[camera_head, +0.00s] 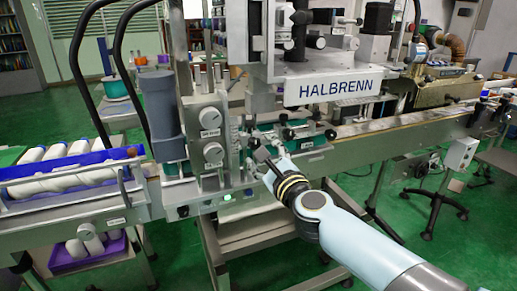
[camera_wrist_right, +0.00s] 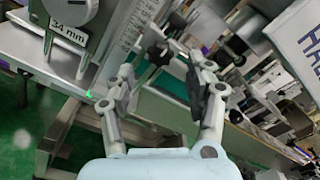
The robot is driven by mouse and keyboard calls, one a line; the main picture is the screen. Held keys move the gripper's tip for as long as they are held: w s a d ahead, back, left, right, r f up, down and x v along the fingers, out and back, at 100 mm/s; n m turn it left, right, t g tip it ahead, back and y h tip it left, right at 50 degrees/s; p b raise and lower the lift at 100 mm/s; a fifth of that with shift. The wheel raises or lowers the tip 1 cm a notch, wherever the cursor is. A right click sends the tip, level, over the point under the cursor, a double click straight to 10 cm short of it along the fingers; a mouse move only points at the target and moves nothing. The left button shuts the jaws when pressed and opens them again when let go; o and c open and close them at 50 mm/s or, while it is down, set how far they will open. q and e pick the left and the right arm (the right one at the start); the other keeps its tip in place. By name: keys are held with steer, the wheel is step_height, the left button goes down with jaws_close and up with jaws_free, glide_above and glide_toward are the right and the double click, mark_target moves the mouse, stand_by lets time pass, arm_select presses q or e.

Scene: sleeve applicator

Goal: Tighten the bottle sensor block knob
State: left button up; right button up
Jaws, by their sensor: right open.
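My right gripper (camera_wrist_right: 158,82) is open in the right wrist view, its two grey fingers spread with nothing held between them. A dark star-shaped knob (camera_wrist_right: 158,53) shows beyond and between the fingertips, apart from them as far as I can tell. I cannot read a label on it, so I cannot be sure that it is the bottle sensor block knob. In the head view my right gripper (camera_head: 264,160) is small and dark beside the grey dial block (camera_head: 211,140), at the conveyor. My arm comes in from the lower right. My left gripper is in neither view.
The HALBRENN machine head (camera_head: 332,88) hangs above the conveyor (camera_head: 390,130). The dial block, marked 34 mm in the wrist view (camera_wrist_right: 68,35), stands close on the left. A blue-edged tray of white bottles (camera_head: 70,175) lies at far left.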

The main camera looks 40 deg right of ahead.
steer(key=v, duration=0.8)
steer(key=shift+s+a+f, duration=0.1)
